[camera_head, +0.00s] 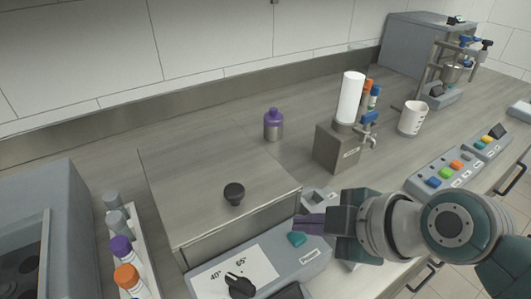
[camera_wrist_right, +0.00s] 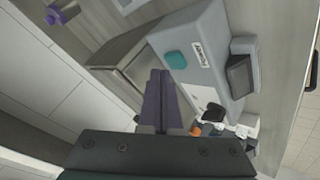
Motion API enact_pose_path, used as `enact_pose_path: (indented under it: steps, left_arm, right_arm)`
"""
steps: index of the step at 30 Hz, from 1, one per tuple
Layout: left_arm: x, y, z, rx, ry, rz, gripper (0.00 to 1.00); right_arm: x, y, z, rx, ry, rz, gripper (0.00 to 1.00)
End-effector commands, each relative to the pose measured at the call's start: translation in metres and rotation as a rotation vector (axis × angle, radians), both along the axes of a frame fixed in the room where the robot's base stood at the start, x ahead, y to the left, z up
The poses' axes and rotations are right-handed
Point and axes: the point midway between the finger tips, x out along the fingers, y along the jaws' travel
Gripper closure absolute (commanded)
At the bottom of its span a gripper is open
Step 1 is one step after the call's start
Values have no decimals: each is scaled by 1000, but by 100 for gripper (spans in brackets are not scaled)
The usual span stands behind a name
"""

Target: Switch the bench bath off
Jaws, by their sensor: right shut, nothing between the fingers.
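The bench bath (camera_head: 165,190) is a grey box with a flat lid and a black lid knob (camera_head: 234,193). Its sloped front panel (camera_head: 318,266) carries a black dial (camera_head: 240,286) on a white plate marked 40° and 65°. A teal button (camera_head: 297,239) sits beside a small label on that panel; the button also shows in the wrist view (camera_wrist_right: 176,60). A black part (camera_head: 290,292) is cut off by the lower edge. My right gripper (camera_head: 297,224) is shut and empty, its purple fingers close to the teal button. I cannot tell whether they touch. My left gripper is out of view.
A rack with purple- and orange-capped bottles (camera_head: 124,250) stands at the left. A purple-capped bottle (camera_head: 273,125), a tap dispenser (camera_head: 338,145), a white cup (camera_head: 412,118) and a button panel (camera_head: 445,172) stand behind and to the right. The counter's middle is clear.

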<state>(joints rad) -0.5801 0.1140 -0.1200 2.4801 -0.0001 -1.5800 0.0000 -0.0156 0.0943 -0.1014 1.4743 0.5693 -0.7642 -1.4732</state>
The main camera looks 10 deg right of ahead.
Motion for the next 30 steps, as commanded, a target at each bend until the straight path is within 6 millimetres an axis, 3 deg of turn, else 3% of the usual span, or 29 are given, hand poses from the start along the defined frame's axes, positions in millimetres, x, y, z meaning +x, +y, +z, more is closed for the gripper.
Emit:
enact_pose_path:
  steps: [8, 24, 30]
  left_arm:
    - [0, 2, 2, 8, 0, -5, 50]
    - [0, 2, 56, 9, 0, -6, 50]
    - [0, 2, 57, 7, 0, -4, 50]
  right_arm:
    - [0, 0, 2, 1, -1, 0, 100]
    - [0, 0, 59, 0, -2, 1, 100]
    - [0, 0, 60, 1, -1, 0, 100]
